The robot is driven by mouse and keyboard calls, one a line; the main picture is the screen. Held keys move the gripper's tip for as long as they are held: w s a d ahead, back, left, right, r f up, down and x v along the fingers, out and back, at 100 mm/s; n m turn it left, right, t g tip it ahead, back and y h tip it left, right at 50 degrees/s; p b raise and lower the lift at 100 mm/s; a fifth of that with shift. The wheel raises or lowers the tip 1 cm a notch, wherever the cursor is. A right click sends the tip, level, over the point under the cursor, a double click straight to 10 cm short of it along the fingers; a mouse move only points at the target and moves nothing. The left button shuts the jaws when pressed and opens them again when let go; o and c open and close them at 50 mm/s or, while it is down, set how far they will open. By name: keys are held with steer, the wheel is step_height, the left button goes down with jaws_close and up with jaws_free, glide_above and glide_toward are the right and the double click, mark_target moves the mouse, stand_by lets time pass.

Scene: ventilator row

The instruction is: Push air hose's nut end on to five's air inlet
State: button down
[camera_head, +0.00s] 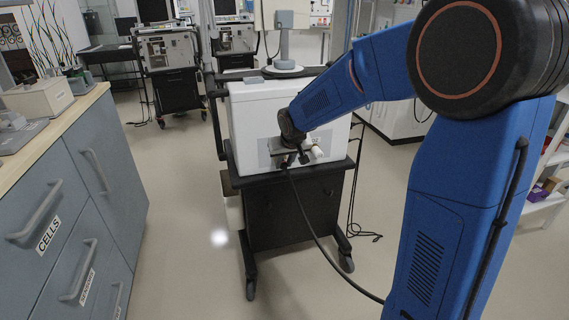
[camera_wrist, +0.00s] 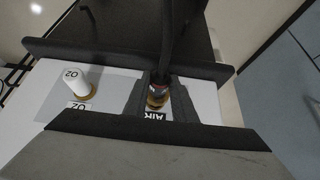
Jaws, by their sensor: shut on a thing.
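The ventilator, a white box (camera_head: 250,100) on a black cart, stands ahead of me in the head view; I cannot read a number on it. My gripper (camera_head: 290,152) is at its front panel. In the wrist view my gripper (camera_wrist: 158,102) is shut on the dark end of the air hose (camera_wrist: 157,84), which has a red band. The hose end lines up with the brass-coloured air inlet (camera_wrist: 154,103) by the AIR label (camera_wrist: 154,116). They look close or touching; I cannot tell how far the nut is on. The fingers hide part of both.
A white-capped O2 inlet (camera_wrist: 76,84) sits left of my gripper in the wrist view. The black hose (camera_head: 320,240) trails down to the right, past the cart (camera_head: 290,215). A drawer cabinet (camera_head: 75,190) stands at the left. Open floor lies between cabinet and cart.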

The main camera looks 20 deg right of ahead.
steer(key=shift+w, duration=0.85)
stand_by(0.9)
steer(key=c, duration=1.4)
jaws_free()
steer(key=v, duration=1.6)
steer(key=shift+g, duration=0.8)
steer(key=s+d+f, duration=0.2)
steer(key=s, duration=0.9)
steer(key=s+d+f, duration=0.2)
steer(key=s+f, duration=0.1)
steer(key=s, duration=0.9)
steer(key=s+d+f, duration=0.2)
steer(key=s+f, duration=0.1)
steer(key=s, duration=0.9)
steer(key=shift+d, duration=0.35)
